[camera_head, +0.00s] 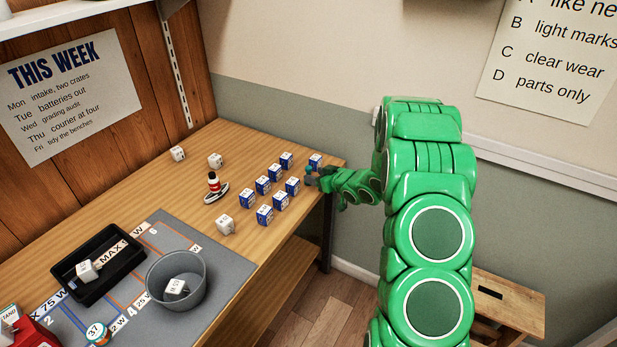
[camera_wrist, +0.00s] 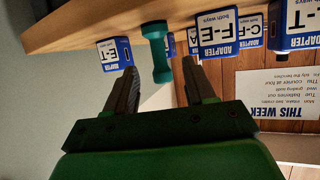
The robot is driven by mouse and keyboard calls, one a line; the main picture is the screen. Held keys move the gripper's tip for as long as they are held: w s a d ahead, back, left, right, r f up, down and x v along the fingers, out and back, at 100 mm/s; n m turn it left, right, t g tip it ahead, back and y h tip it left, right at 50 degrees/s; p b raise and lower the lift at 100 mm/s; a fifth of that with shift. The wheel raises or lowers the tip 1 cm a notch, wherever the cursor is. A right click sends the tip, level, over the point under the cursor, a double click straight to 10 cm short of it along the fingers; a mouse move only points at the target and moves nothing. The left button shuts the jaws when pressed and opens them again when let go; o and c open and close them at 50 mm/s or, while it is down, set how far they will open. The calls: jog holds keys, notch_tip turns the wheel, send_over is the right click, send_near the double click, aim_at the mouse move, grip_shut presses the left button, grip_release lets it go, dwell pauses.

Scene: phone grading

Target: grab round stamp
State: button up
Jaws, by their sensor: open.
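A small dark-green piece with a narrow waist and wider round ends, seemingly the round stamp (camera_wrist: 155,33), shows in the wrist view, where the picture is upside down. It stands on the bench near its edge. My gripper (camera_wrist: 158,68) is open, with one finger on each side of the stamp's free end. I see gaps between the fingers and the stamp; how deep it sits between them is hard to tell. In the head view my gripper (camera_head: 312,179) is at the bench's right end, and the stamp there is a tiny teal bit (camera_head: 309,169), mostly hidden.
Several blue-and-white adapter boxes (camera_head: 264,215) stand in rows close by; one (camera_head: 316,160) is right beside my gripper. A red-white-black figure (camera_head: 214,183) stands left of them. A grey bin (camera_head: 157,285) and black tray (camera_head: 70,277) lie farther left on a mat (camera_head: 222,268).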

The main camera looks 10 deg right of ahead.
aim_at(310, 174)
jog(key=shift+x, duration=3.4)
jog(key=shift+s+f, duration=0.1)
jog(key=shift+f, duration=0.05)
grip_shut()
